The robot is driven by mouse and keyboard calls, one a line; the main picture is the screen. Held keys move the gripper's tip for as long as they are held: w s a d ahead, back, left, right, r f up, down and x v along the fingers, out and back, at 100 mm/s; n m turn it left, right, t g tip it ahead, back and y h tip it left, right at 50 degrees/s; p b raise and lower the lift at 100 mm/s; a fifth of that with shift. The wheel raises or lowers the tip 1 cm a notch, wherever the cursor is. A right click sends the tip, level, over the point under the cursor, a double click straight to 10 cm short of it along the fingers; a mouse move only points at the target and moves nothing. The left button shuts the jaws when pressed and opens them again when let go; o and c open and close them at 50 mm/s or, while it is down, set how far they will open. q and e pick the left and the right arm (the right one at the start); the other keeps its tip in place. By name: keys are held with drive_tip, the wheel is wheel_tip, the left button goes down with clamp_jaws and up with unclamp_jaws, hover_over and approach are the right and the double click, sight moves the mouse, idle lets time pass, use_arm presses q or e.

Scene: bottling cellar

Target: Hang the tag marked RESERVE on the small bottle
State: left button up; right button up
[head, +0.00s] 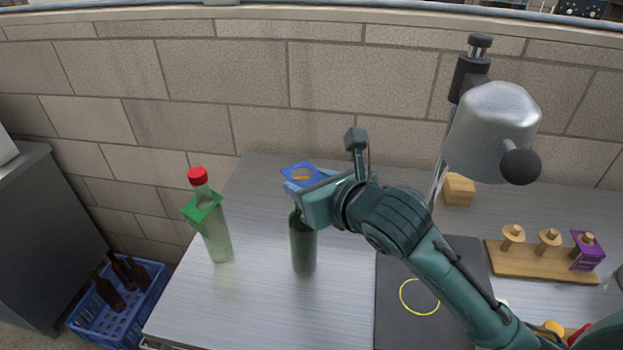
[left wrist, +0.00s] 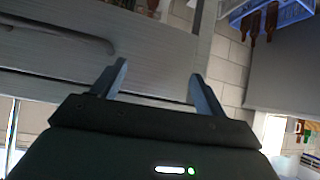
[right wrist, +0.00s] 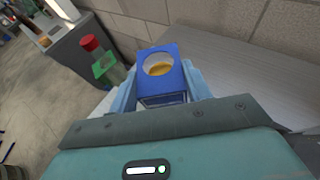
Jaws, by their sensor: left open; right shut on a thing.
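My right gripper (head: 312,188) is shut on a blue tag (head: 301,172) with a round hole; the tag also shows in the right wrist view (right wrist: 172,60). The tag is over the top of a dark green bottle (head: 303,252), which stands upright on the bench. No writing on the tag is readable. A pale green bottle (head: 215,240) with a red cap stands to the left, wearing a green tag (head: 202,208). My left gripper (left wrist: 158,80) is open and empty.
A wooden rack (head: 520,262) with pegs stands at right, a purple tag (head: 587,252) on its end peg. A dark mat (head: 400,325) with a yellow ring lies under my right arm. A lamp (head: 490,130) overhangs the bench. A blue crate (head: 120,318) holds brown bottles.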

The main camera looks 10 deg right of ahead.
drive_tip(key=shift+f, duration=0.4)
drive_tip(key=shift+f, duration=0.3)
drive_tip(key=shift+f, duration=0.2)
idle(0.5)
drive_tip(key=shift+f, duration=0.4)
drive_tip(key=shift+f, duration=0.2)
drive_tip(key=shift+f, duration=0.35)
drive_tip(key=shift+f, duration=0.5)
idle(0.5)
